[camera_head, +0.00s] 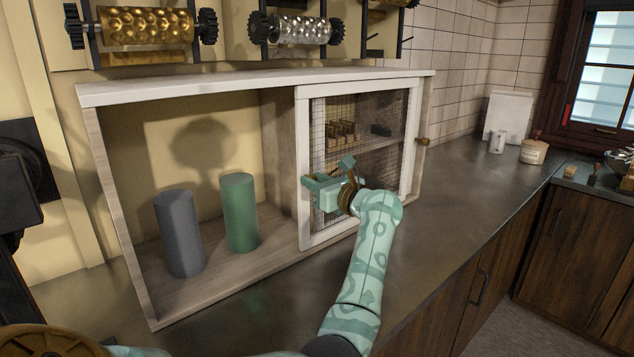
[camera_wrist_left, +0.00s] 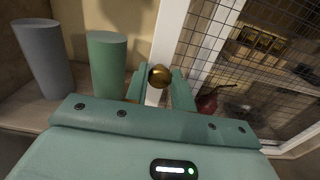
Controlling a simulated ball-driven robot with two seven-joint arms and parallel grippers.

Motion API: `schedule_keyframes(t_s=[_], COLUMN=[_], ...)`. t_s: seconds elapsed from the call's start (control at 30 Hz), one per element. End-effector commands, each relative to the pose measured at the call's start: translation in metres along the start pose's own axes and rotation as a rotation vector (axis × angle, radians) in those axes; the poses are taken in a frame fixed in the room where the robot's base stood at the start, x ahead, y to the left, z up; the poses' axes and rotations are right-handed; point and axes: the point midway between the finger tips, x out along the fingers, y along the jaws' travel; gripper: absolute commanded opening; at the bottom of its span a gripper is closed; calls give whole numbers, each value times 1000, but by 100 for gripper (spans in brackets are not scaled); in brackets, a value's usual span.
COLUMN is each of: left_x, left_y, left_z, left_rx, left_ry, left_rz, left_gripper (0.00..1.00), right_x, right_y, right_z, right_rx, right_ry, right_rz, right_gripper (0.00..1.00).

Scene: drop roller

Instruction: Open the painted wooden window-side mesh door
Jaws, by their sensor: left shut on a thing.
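The mesh door (camera_head: 304,130) has a white painted wooden frame with wire mesh and stands across the right part of the cabinet (camera_head: 160,90). The left part of the cabinet is uncovered. In the left wrist view the door's white upright (camera_wrist_left: 172,40) carries a round brass knob (camera_wrist_left: 158,75). My left gripper (camera_head: 314,184) is at the door's left upright, shut on this knob, which sits between its fingers in the left wrist view. The gripper hides the knob in the head view. A second brass knob (camera_head: 422,141) shows at the door's right side. My right gripper is not in view.
A grey cylinder (camera_head: 179,233) and a green cylinder (camera_head: 240,212) stand in the uncovered left part. Small items (camera_head: 342,133) show behind the mesh. Patterned rollers (camera_head: 146,25) hang above. The dark counter (camera_head: 470,190) is clear in front; a jar (camera_head: 533,152) stands farther right.

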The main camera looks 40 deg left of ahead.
Motion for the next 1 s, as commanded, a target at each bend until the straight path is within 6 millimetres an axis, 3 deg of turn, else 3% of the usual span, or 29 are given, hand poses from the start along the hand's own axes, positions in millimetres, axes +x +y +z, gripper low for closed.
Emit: schedule_keyframes(t_s=[0.27, 0.3, 0.37, 0.73, 0.87, 1.0], left_x=[0, 0, 0, -6, -27, -65], left_y=[0, 0, 0, 0, -1, -1], left_z=[-1, -1, -1, 0, 0, 0], left_rx=[-1, -1, -1, -1, -1, -2], left_ry=[2, 3, 2, 2, 4, 5], left_rz=[0, 0, 0, -1, -3, -5], left_gripper=[0, 30, 46, 46, 46, 46], right_x=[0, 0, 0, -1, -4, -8], right_y=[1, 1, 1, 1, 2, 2], right_z=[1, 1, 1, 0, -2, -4], right_rx=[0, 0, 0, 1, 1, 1], right_ry=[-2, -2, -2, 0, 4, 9], right_rz=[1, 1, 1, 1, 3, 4], right_gripper=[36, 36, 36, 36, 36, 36])
